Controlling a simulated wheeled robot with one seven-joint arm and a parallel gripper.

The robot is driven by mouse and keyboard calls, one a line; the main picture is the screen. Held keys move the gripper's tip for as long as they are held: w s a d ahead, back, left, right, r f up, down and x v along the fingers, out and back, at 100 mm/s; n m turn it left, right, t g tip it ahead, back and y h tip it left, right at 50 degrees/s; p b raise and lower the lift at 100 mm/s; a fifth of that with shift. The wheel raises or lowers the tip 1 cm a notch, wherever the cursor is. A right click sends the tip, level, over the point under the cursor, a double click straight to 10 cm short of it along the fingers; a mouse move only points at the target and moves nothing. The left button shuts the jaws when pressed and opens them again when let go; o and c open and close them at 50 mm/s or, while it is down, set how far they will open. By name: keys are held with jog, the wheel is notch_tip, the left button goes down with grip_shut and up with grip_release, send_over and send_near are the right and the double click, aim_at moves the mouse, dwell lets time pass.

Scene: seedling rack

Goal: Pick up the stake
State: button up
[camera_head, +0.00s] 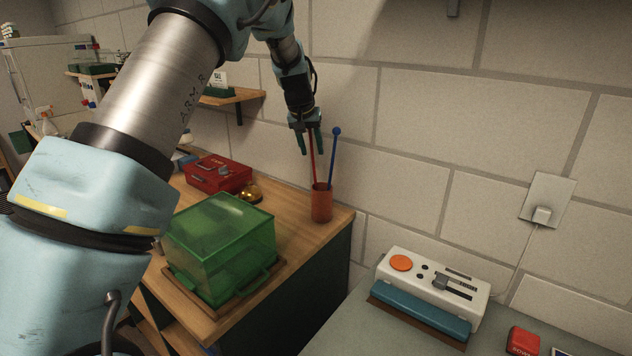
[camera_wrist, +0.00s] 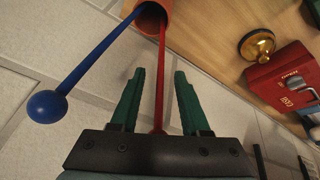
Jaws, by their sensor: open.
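A red stake (camera_head: 313,158) stands in an orange-red cup (camera_head: 321,204) near the far right corner of the wooden bench top. A blue stake (camera_head: 333,154) with a round ball top stands in the same cup, leaning slightly right. My gripper (camera_head: 311,150) is above the cup with its green fingers open around the upper part of the red stake. In the wrist view the red stake (camera_wrist: 161,75) runs between the two fingers (camera_wrist: 158,80), with gaps on both sides. The blue stake (camera_wrist: 85,68) is outside the fingers to the left. The top of the red stake is hidden by my gripper.
A green clear-lidded box (camera_head: 220,240) stands at the bench front. A red box (camera_head: 217,174) and a brass bell (camera_head: 250,192) sit left of the cup. The block wall is close behind. A white device (camera_head: 432,282) lies on a grey surface at right.

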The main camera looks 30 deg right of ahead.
jog(key=shift+w+d+f, duration=0.15)
jog(key=shift+w+f, duration=0.05)
jog(key=shift+f, duration=0.45)
jog(key=shift+c, duration=0.4)
grip_shut()
dwell(0.5)
